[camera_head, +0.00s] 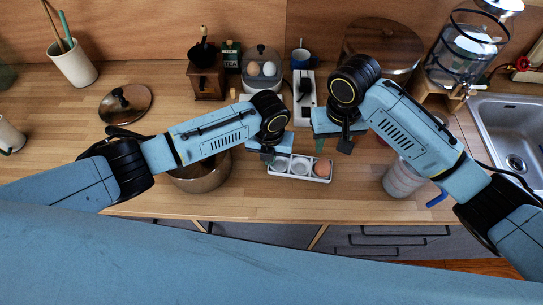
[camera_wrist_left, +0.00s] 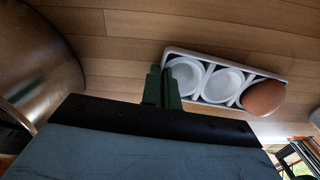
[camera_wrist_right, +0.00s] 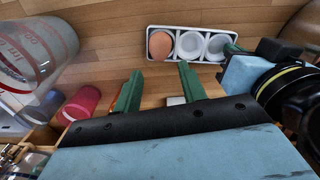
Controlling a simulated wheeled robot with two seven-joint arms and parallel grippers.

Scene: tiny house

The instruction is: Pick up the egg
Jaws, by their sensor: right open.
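A brown egg (camera_head: 321,169) sits in the right end of a small white tray (camera_head: 297,178) on the wooden counter. It also shows in the left wrist view (camera_wrist_left: 264,97) and the right wrist view (camera_wrist_right: 160,45). Two white round cups (camera_wrist_right: 190,44) fill the tray's other places. My right gripper (camera_head: 332,146) is open and empty, above and just behind the egg; in its wrist view (camera_wrist_right: 158,72) the egg lies beyond the fingertips, between their lines. My left gripper (camera_head: 268,156) is at the tray's left end, its fingers (camera_wrist_left: 162,68) together with nothing visible between them.
A brown pot (camera_head: 200,178) stands left of the tray, partly under my left arm. Behind are an egg cooker (camera_head: 261,84) with two eggs, a power strip (camera_head: 304,92) and a glass dispenser (camera_head: 465,50). A sink (camera_head: 512,130) is far right.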

